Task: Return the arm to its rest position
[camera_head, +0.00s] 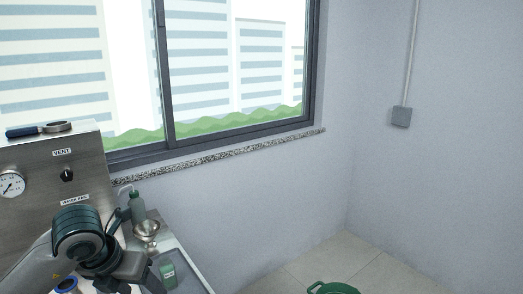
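My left arm (84,234), pale with dark green bands, comes in at the lower left in front of a steel machine. A dark part at its end, which looks like my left gripper (138,271), is low in the picture at the near edge of a steel counter. Its fingers cannot be made out, so I cannot tell whether it is open or shut or holds anything. My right arm and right gripper are not in view.
The steel machine (30,160) has a gauge (11,183), a knob (67,174) and a blue-handled tool (40,129) on top. A green bottle (137,207), a metal funnel (147,230) and a green-and-white item (168,273) are close to my arm. A green round object (333,288) is at the bottom edge.

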